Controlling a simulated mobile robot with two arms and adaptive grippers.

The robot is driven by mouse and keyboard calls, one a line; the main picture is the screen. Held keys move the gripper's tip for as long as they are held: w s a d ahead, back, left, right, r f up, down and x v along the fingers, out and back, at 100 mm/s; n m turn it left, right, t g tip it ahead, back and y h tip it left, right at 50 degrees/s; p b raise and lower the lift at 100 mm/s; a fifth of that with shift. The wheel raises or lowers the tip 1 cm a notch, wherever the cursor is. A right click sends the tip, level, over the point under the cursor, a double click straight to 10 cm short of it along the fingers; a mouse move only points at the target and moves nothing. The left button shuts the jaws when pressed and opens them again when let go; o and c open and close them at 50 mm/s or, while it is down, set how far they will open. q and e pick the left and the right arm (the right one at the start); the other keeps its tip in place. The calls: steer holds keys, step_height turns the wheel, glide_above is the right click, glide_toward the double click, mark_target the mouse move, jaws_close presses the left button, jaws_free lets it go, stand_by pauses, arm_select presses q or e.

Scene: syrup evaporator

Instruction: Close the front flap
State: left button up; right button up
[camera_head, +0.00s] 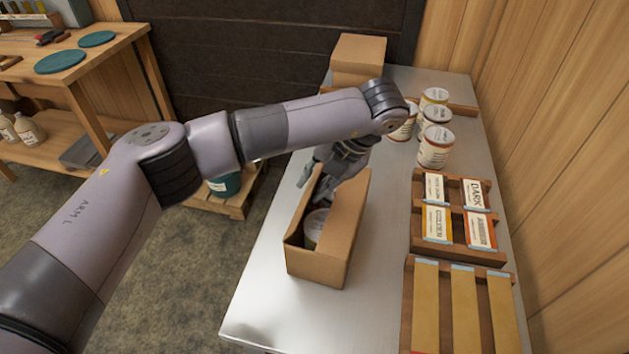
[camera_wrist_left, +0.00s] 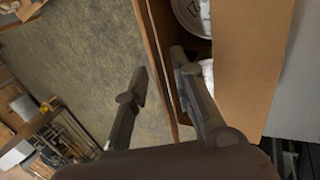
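An open-topped cardboard box (camera_head: 317,266) stands on the metal table with a white-labelled can (camera_head: 315,226) inside. The can also shows in the wrist view (camera_wrist_left: 194,15). A tall cardboard panel (camera_head: 347,225) stands up along the box's right side. It fills the middle right of the wrist view (camera_wrist_left: 250,65). My left gripper (camera_head: 315,184) is at the box's far left part, pointing down. In the wrist view its fingers (camera_wrist_left: 158,90) are apart, one over the floor side and one over the box, with the box's left edge (camera_wrist_left: 157,60) between them. I cannot tell whether they touch it. My right gripper is not in view.
Several cans (camera_head: 436,146) stand at the table's far right. Wooden racks with label cards (camera_head: 459,215) and tan strips (camera_head: 463,305) lie along the right side. Another cardboard box (camera_head: 358,58) is at the back. The metal table's front (camera_head: 300,315) is clear.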

arm_select(q)
jaws_close()
stand_by(0.3)
steer(key=shift+s+d+f+t+y, duration=0.1)
steer(key=shift+d+f+t+y, duration=0.1)
steer(key=shift+d+y, duration=0.3)
steer(key=shift+s+d+f+t+y, duration=0.1)
steer(key=shift+d+f+y, duration=0.1)
steer(key=shift+y, duration=0.5)
steer(key=shift+d+f+t+y+b, duration=0.15)
steer(key=shift+f+t+y+b, duration=0.1)
steer(key=shift+y, duration=0.5)
steer(key=shift+d+f+t+y+b, duration=0.15)
steer(key=shift+f+y, duration=0.1)
steer(key=shift+y, duration=0.5)
jaws_free()
step_height(320, 180, up, 10)
